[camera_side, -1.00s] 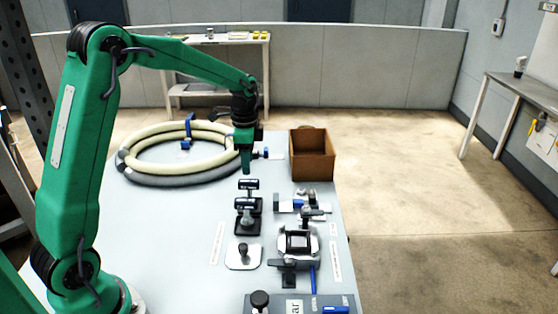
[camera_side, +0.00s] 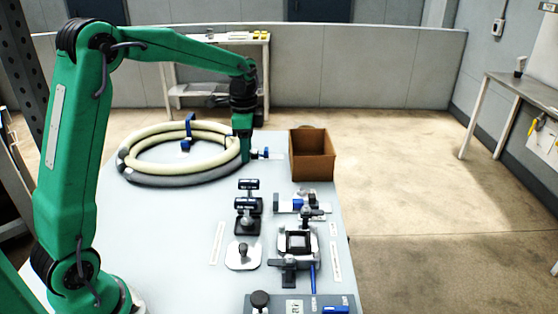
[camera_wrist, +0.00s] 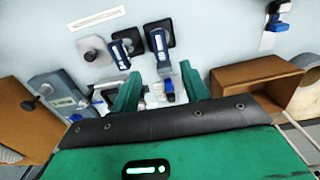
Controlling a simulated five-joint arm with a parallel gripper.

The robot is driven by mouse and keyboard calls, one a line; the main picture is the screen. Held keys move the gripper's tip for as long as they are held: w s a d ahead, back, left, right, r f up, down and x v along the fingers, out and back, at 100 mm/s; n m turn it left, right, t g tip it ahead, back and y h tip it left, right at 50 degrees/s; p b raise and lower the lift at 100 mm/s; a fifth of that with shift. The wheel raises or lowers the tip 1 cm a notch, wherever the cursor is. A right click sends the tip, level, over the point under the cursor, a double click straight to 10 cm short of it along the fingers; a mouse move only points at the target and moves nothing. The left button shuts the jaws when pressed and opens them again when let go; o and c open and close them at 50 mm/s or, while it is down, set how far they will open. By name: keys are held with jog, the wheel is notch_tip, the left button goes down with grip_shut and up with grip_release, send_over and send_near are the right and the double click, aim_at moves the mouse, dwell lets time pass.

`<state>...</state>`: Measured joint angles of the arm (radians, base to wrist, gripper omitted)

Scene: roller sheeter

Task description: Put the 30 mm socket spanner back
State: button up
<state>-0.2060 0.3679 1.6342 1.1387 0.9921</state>
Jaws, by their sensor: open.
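Two T-handled socket spanners with dark, pale-marked crossbars stand upright in black square holders: a far one (camera_side: 248,184) and a near one (camera_side: 245,204). They also show side by side in the wrist view, a left one (camera_wrist: 124,52) and a right one (camera_wrist: 160,46). I cannot read their sizes, so I cannot tell which is the 30 mm one. My gripper (camera_side: 246,156) points down beyond and above the far spanner, apart from both. In the wrist view my gripper (camera_wrist: 161,82) has its fingers spread with nothing held between them.
An open brown box (camera_side: 312,156) stands right of my gripper. A coiled pale hose (camera_side: 150,180) lies left. A clamp fixture (camera_side: 298,243), a plate with a black knob (camera_side: 243,256) and a grey control panel (camera_side: 285,304) occupy the near side. The table's left middle is clear.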

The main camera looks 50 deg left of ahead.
jog(key=s+d+r+n+t, duration=0.1)
jog(key=s+d+r+n, duration=0.15)
jog(key=s+r, duration=0.2)
jog(key=s+d+r+n+t, duration=0.2)
jog(key=s+d+r, duration=0.1)
jog(key=s, duration=0.3)
jog(key=s+d+n+t, duration=0.1)
jog(key=s+d+n, duration=0.1)
jog(key=s, duration=0.4)
jog(key=s+d+n+t, duration=0.1)
jog(key=s+d+n, duration=0.1)
jog(key=s, duration=0.5)
jog(key=shift+f+t, duration=0.3)
jog(key=shift+s+n, duration=0.1)
jog(key=shift+n, duration=0.15)
